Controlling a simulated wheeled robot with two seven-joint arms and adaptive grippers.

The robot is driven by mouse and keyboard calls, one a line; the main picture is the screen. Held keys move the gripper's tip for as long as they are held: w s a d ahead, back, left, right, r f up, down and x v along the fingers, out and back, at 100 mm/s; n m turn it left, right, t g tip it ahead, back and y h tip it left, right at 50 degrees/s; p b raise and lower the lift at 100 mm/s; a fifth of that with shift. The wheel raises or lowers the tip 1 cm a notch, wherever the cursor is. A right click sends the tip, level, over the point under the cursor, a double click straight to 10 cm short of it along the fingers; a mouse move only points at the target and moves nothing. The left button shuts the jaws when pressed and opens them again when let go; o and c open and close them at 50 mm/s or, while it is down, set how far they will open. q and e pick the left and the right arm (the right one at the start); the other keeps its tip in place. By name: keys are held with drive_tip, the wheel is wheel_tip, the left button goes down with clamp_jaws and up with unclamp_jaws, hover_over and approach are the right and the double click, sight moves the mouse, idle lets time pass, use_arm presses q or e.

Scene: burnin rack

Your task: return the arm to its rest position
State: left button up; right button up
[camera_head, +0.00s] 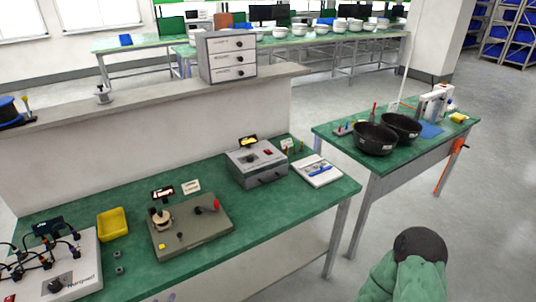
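Neither of my grippers shows in the head view, so their fingers and anything in them are hidden. A green arm link of mine with a dark round cap (420,244) rises at the lower right edge, over the floor in front of the benches. It appears apart from both green-topped benches, and the rest of that arm is out of view.
The near bench (210,260) holds a wired board (85,285), yellow bin (112,223), grey test fixture (215,232), grey box (257,165) and white tray (322,172). The right bench (345,160) holds two black bowls (375,140) (403,127). Floor (490,210) at right is clear.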

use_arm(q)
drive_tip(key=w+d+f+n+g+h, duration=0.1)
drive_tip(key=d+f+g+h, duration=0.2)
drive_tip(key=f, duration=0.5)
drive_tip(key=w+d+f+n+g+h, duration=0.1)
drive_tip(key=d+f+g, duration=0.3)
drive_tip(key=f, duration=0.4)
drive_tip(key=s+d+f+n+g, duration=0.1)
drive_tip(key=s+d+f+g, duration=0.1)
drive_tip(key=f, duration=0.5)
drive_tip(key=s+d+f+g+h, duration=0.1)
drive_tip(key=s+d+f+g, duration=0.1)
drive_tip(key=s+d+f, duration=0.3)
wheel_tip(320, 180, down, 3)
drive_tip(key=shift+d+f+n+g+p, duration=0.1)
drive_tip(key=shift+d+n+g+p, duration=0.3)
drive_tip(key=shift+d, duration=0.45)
